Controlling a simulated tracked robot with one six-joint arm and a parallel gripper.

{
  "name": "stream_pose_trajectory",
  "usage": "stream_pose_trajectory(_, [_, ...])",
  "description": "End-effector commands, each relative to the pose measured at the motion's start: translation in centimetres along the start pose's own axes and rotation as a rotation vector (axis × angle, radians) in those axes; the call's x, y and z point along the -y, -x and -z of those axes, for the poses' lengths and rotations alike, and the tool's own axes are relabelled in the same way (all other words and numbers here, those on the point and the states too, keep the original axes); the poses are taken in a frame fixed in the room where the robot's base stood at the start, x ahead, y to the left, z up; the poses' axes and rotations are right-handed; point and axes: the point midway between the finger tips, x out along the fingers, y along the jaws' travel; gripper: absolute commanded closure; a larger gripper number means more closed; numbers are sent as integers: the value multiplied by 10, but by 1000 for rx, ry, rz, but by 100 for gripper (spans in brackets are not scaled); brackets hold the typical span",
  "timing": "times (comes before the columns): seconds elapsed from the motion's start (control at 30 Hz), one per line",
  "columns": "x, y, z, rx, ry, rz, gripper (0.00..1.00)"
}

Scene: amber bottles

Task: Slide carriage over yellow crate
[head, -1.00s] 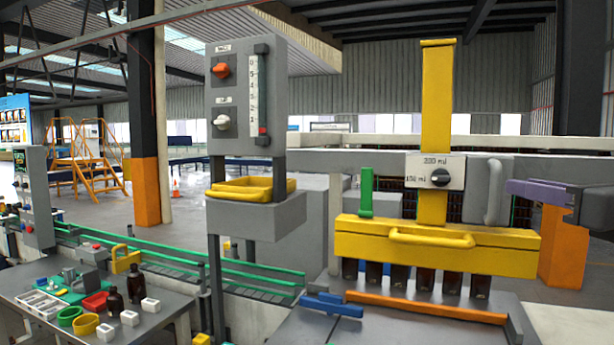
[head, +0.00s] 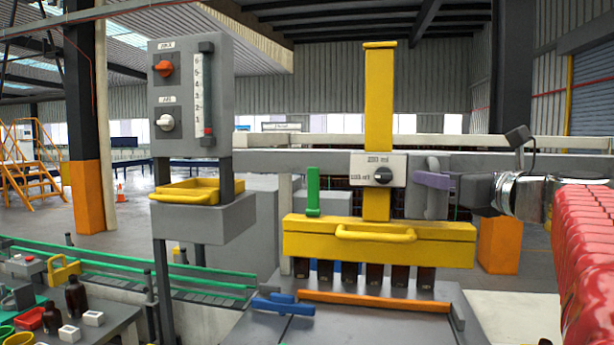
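The carriage is a yellow beam (head: 376,246) with a front handle, under a yellow upright and a dial plate. Dark bottles (head: 375,275) show in a row below it. A grey upright handle (head: 434,200) stands on the rail right of the dial. My gripper (head: 433,180) reaches in from the right, its purple finger overlapping this handle in the picture. Whether the fingers are open or shut on it is hidden. A yellow open box (head: 184,198) sits on the grey stand at left; I cannot tell whether it is the yellow crate. No other crate shows clearly.
A green lever (head: 313,192) stands at the beam's left end. An orange bar (head: 375,301) and blue blocks (head: 282,305) lie on the grey table below. A green-railed conveyor (head: 130,272) runs at left. An orange-based pillar (head: 499,245) stands behind my arm.

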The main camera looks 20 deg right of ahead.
Motion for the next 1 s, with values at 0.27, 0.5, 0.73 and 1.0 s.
stream_pose_trajectory(0.27, [0, 0, 0, 0, 0, 0, 93])
stream_pose_trajectory(0.5, [0, 0, 0, 0, 0, 0, 100])
stream_pose_trajectory(0.73, [10, 1, 1, -1, -1, 5, 100])
stream_pose_trajectory(1.0, [2, 1, 0, 1, 0, -3, 100])
